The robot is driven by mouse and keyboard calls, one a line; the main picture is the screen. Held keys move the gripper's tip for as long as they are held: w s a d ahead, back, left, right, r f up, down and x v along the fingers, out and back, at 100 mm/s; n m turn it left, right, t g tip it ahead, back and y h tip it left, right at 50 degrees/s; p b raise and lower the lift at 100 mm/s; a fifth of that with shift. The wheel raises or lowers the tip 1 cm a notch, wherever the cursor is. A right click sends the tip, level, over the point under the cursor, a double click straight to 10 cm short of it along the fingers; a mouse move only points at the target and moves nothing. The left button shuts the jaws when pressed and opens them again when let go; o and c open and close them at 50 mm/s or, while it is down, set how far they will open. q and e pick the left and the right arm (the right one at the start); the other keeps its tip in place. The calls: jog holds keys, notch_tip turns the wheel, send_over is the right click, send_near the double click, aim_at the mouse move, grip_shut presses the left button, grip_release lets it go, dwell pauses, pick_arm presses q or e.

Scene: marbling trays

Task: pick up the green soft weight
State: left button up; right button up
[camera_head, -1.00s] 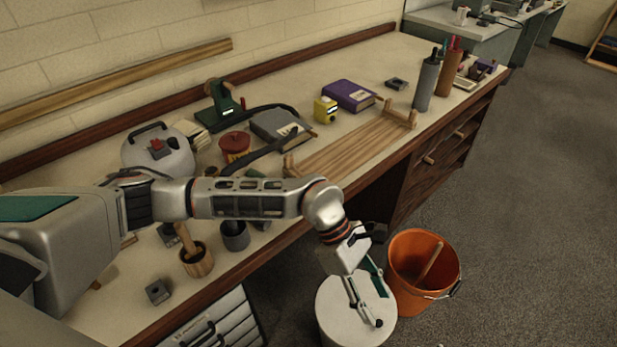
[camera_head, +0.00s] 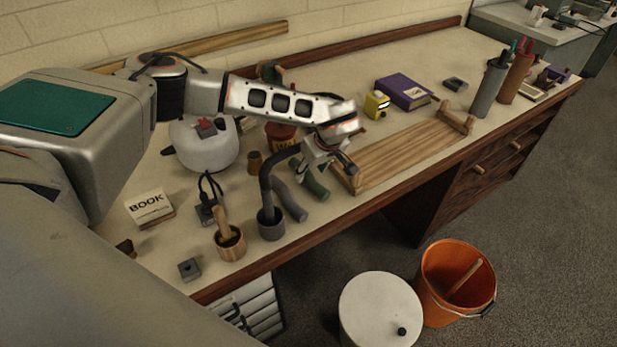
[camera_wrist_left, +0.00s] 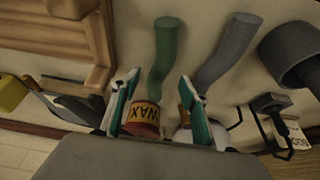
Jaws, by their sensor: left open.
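The green soft weight (camera_head: 318,190) is a bent green cylinder lying on the workbench, left of the wooden rack. In the left wrist view the green weight (camera_wrist_left: 165,48) points away from the top edge, its lower end lying between the two fingers in the picture. My left gripper (camera_head: 318,168) is open and empty, over the bench at the green weight, partly covering it in the head view. Its fingers (camera_wrist_left: 160,82) show teal and white in the wrist view; contact with the weight cannot be seen. My right gripper is not in view.
A similar grey soft weight (camera_head: 291,202) lies close beside the green one, near a grey cup (camera_head: 271,228). The wooden rack (camera_head: 410,152) is to the right. A red wax tin (camera_wrist_left: 141,118) stands behind. A white bin (camera_head: 375,310) and orange bucket (camera_head: 430,290) stand on the floor.

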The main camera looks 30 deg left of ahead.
aim_at(309, 175)
pick_arm(q)
jog(key=x, duration=0.3)
jog(key=shift+w+f, duration=0.1)
jog(key=shift+f, duration=0.15)
grip_shut()
jog(key=shift+r, duration=0.15)
